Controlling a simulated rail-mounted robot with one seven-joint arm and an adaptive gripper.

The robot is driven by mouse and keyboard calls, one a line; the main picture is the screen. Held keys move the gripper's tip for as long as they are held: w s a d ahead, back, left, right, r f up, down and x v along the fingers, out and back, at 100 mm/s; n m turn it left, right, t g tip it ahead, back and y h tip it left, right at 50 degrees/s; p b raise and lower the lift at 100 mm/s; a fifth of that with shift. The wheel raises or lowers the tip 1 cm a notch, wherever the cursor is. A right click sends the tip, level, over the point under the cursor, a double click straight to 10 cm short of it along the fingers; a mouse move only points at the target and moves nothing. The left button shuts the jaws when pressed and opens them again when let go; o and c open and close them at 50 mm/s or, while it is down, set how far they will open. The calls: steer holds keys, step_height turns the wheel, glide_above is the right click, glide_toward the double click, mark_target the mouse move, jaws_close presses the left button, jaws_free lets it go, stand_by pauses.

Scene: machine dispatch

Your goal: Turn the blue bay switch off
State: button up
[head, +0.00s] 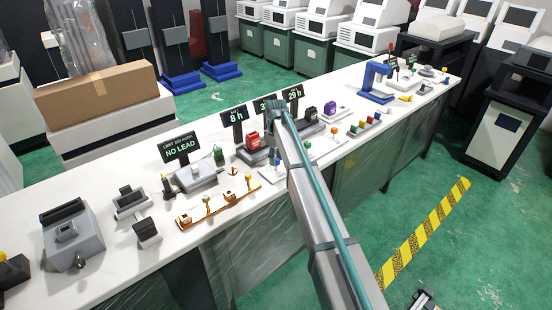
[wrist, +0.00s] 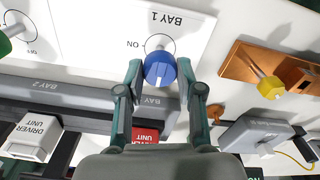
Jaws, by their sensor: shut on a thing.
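The blue bay switch (wrist: 160,72) is a round blue knob on a short grey stem, set on a white panel (wrist: 95,30) marked BAY 1. An ON label shows to the left of its dial ring; no OFF label shows beside it. My gripper (wrist: 160,69) has one fingertip on each side of the blue knob and is shut on it. I cannot tell from the knob which setting it is at. In the head view my gripper (head: 275,106) is over the middle of the long white bench (head: 115,262), and my arm covers part of the bench there.
A green knob (wrist: 5,44) stands left on the panel. An orange plate with a yellow knob (wrist: 270,87) is to the right. A white driver unit (wrist: 33,137) and a red unit (wrist: 145,135) sit near the grey bay rails. Sign stands (head: 180,148) line the bench.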

steer(key=o, duration=1.1)
steer(key=shift+o, duration=0.2)
step_height(320, 180, up, 12)
